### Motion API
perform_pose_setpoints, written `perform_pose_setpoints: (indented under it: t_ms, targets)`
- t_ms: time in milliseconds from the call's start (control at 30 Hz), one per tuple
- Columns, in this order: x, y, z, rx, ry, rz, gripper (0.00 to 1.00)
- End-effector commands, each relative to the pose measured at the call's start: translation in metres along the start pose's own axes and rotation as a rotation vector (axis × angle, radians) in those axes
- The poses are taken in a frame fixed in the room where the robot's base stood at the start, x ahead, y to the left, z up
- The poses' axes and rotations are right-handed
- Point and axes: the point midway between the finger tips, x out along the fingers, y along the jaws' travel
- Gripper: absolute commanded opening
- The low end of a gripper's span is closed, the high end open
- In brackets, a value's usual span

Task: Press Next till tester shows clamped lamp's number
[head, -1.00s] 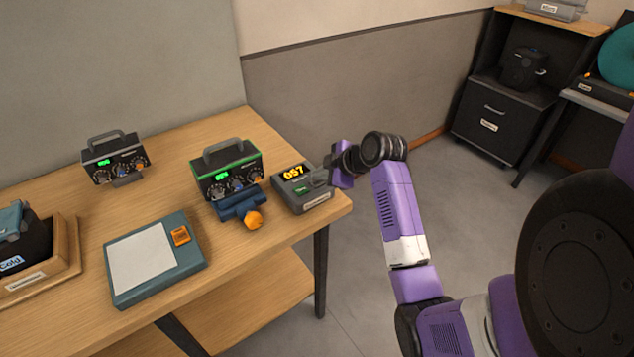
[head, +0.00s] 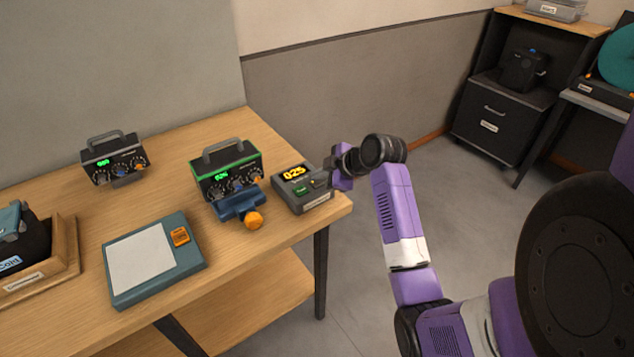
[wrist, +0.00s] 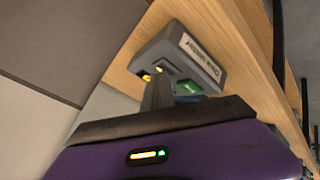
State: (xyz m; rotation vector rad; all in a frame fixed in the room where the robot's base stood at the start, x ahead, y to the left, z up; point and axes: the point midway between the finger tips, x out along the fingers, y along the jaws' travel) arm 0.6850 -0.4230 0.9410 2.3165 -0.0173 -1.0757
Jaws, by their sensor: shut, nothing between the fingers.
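The tester (head: 318,203) is a grey box at the right front corner of the table; its amber display (head: 295,173) seems to read 025. A green button (head: 302,190) sits on its sloped face. It also shows in the wrist view, with the tester (wrist: 202,60) label facing me. The clamped lamp unit (head: 227,167) is a green-edged black box with a handle, held by a blue clamp (head: 237,204) with an orange knob. Its green digits are too small to read surely. My gripper (head: 321,182) is shut and empty, fingertips at the tester's face; whether they touch is unclear.
A similar lamp unit (head: 115,160) stands at the back left, with green digits. A teal pad with an orange button (head: 181,236) lies in front. A wooden tray (head: 69,256) holds a dark item at the left. Floor is open right of the table.

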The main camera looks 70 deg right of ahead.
Motion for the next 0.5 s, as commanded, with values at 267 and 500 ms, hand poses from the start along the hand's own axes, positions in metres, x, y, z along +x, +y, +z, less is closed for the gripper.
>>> perform_pose_setpoints:
  t_ms: [267,500]
  targets:
    - [-0.002,0.001,-0.001,0.001,-0.001,-0.001,0.00]
    - [-0.010,0.007,-0.007,0.000,-0.001,-0.001,0.00]
